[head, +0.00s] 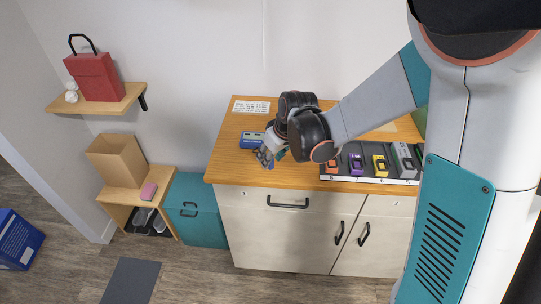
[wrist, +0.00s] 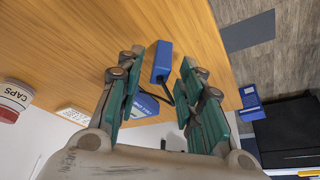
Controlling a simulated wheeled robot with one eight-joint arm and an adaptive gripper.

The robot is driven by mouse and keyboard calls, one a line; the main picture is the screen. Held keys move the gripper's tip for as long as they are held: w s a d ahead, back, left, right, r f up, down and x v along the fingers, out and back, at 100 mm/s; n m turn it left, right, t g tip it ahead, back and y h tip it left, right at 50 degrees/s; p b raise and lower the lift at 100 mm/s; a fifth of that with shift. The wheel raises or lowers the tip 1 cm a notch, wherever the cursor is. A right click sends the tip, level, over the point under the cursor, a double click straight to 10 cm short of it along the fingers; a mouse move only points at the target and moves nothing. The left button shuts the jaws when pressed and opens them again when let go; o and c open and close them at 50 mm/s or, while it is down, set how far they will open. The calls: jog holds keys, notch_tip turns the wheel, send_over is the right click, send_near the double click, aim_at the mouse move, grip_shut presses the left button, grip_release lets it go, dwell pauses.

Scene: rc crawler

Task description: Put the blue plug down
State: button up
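The blue plug (wrist: 162,62) shows in the wrist view as a small blue block at the wooden counter top, just ahead of and between my fingertips. A black cable runs from it back toward a blue device (wrist: 146,103), partly hidden behind my left finger. My gripper (wrist: 160,85) has its fingers spread, with a visible gap on each side of the plug. In the head view my gripper (head: 265,157) is low over the counter's front left part, beside the blue device (head: 251,140).
A tray of toy cars (head: 346,176) lies right of my gripper on the counter (head: 226,165). A printed sheet (head: 251,106) lies at the back left. The counter's front edge is close.

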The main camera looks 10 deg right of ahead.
jog(key=p+v, duration=0.4)
jog(key=v, duration=0.8)
jog(key=s+d+r+m+t+h, duration=0.1)
jog(key=s+d+r+m, duration=0.2)
jog(key=s, duration=0.6)
jog(key=s+d+r+m+t+h, duration=0.1)
jog(key=s+d+r, duration=0.4)
jog(key=s, duration=0.5)
jog(key=shift+d+r+m+t, duration=0.35)
jog(key=shift+m+t, duration=0.35)
jog(key=shift+m, duration=0.4)
jog(key=shift+d, duration=0.1)
